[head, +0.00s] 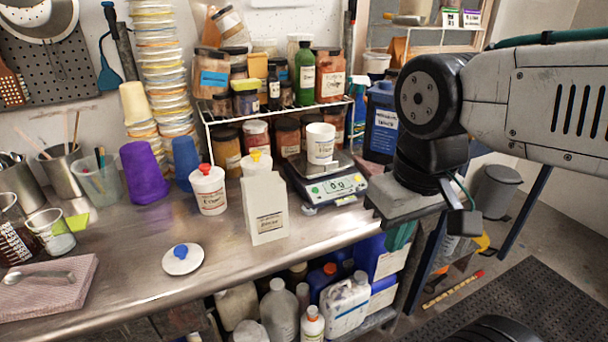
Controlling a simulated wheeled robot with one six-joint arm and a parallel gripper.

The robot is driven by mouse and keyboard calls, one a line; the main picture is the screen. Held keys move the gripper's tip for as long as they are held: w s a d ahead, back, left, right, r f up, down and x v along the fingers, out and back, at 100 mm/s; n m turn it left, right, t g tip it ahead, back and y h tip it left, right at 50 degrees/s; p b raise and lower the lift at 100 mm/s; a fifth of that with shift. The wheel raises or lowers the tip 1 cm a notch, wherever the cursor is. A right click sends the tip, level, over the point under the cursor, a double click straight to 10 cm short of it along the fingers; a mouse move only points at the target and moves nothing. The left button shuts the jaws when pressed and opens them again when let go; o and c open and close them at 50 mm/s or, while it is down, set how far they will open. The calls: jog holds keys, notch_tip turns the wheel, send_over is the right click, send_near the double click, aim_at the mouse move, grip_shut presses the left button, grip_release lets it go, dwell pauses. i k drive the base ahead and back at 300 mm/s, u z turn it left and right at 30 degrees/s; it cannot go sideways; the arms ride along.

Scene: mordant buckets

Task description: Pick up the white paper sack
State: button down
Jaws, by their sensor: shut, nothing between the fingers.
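The white paper sack (265,205) stands upright on the steel counter near its front edge, with a printed label on its front. It partly hides a white tub with a yellow-knobbed lid (257,161) behind it. My gripper (462,222) hangs at the right, near the counter's right end, well apart from the sack. It is shut and holds nothing.
A white tub with a red-knobbed lid (209,190) stands left of the sack. Right of it, a scale (333,186) bears an open white tub (320,144). A blue-knobbed lid (183,262) lies at front left. Jars crowd the rack (285,109) behind. Bare counter (225,245) lies left-front of the sack.

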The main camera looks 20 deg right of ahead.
aim_at(265, 199)
jog(key=z, duration=3.2)
jog(key=k, duration=1.8)
jog(key=u, duration=1.5)
